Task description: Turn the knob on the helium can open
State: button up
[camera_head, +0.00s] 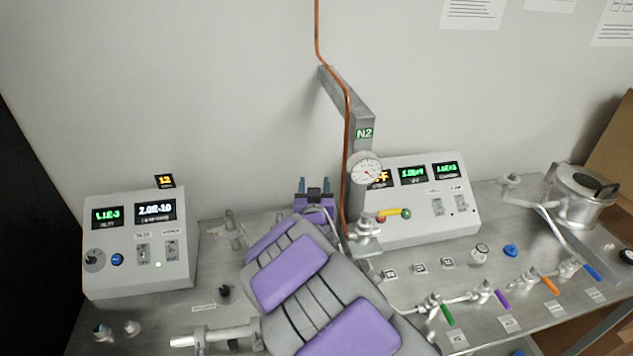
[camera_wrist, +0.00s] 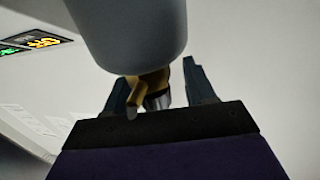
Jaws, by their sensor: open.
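My gripper (camera_head: 315,182) is in the middle of the head view, beyond my purple and grey arm, with its two dark blue fingers apart and pointing up toward the wall. In the wrist view, a large grey rounded body, apparently the helium can (camera_wrist: 130,35), comes in from the top edge. A brass valve with a small knob (camera_wrist: 133,95) and a silver part sits at its end. The valve shows between the two open fingers; I cannot tell whether they touch it. The can does not show in the head view, where my arm covers the middle of the bench.
A display box (camera_head: 140,245) stands left, another (camera_head: 430,205) right. Several coloured valves line the right front; a metal chamber (camera_head: 580,200) stands far right.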

jog(key=shift+s+a, duration=0.1)
jog(key=shift+a, duration=0.2)
jog(key=shift+d, duration=0.7)
jog(key=c, duration=0.5)
jog(key=shift+a, duration=0.25)
jog(key=c, duration=0.5)
jog(key=shift+o, duration=0.2)
